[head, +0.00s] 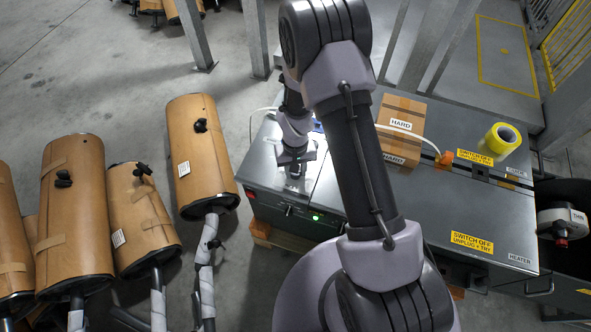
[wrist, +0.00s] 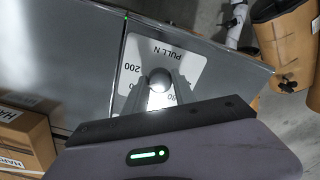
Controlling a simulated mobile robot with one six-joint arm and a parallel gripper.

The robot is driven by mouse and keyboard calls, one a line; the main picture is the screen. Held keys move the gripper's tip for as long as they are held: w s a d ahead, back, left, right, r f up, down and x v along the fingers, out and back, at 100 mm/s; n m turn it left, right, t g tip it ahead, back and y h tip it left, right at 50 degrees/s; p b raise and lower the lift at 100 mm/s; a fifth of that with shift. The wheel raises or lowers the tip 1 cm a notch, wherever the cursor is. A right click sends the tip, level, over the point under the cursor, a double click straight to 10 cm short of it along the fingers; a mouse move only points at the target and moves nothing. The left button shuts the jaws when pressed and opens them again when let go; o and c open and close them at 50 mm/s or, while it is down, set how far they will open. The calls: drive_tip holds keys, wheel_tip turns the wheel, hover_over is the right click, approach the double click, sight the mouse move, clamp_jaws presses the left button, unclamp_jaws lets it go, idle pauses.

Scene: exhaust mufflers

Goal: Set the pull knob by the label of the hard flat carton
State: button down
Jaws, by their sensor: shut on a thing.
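The pull knob (wrist: 160,80) shows in the wrist view as a round grey knob between my fingertips, in front of a white scale label (wrist: 180,62) with "PULL N" and "200" readable upside down. My gripper (wrist: 158,88) is shut on the knob; in the head view my gripper (head: 295,168) is at the left end of the grey machine top. The carton (head: 402,117) is brown, with white labels reading "HARD" on its top and side, and sits on the machine right of my arm. Its corner also shows in the wrist view (wrist: 25,138). Part of the scale is hidden by my fingers.
A white cord runs over the carton's area to an orange piece (head: 445,160). Several wrapped mufflers (head: 203,150) stand left of the machine. Grey posts (head: 255,40) rise behind it.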

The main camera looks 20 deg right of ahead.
drive_tip(key=shift+n, duration=1.2)
drive_tip(key=c, duration=1)
unclamp_jaws()
wheel_tip(320, 180, up, 17)
drive_tip(key=p, duration=0.5)
drive_tip(key=shift+r+p, duration=0.2)
drive_tip(key=shift+p, duration=0.2)
